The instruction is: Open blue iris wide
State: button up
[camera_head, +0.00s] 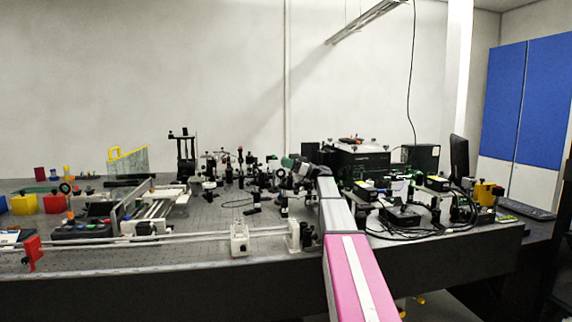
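My arm reaches up from the bottom over the optical bench (110,262). Its far end, my gripper (291,163), is a small dark shape among the crowded optics at the middle of the bench. Its fingers are too small to tell open from shut, and I cannot see anything held. I cannot pick out a blue iris. Several small dark post-mounted optics (209,184) stand left of my gripper, and the arm hides part of the bench behind it.
A black instrument box (360,163) stands behind and right of my gripper. Cables and small modules (403,215) crowd the right side. A long rail (180,239) with white carriages runs along the front left. Red and yellow blocks (54,203) stand far left.

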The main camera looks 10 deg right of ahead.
jog(key=shift+r, duration=0.6)
notch_tip(320, 180, up, 3)
jog(key=s+a+r, duration=0.5)
jog(key=a+r, duration=0.2)
jog(key=a, duration=0.3)
jog(key=shift+s+a, duration=0.15)
jog(key=shift+a, duration=0.05)
jog(key=shift+f, duration=0.1)
